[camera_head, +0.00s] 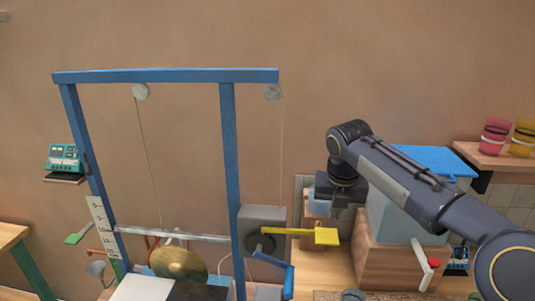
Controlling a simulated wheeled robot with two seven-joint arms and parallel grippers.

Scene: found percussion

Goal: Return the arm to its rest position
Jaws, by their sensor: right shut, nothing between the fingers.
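My right arm comes in from the right and bends down at the wrist. My right gripper (335,212) points downward, shut and empty, above and to the right of a yellow paddle (326,236). It appears apart from the paddle, and its fingertips are small and dark in this view. My left gripper is not in view.
A blue frame (228,150) with cords on pulleys stands at the left. A grey box (262,216) with a blue crank handle (287,275) adjoins it. A gold disc (178,263) hangs low inside. A blue-lidded bin (385,215) on a wooden block is behind my arm.

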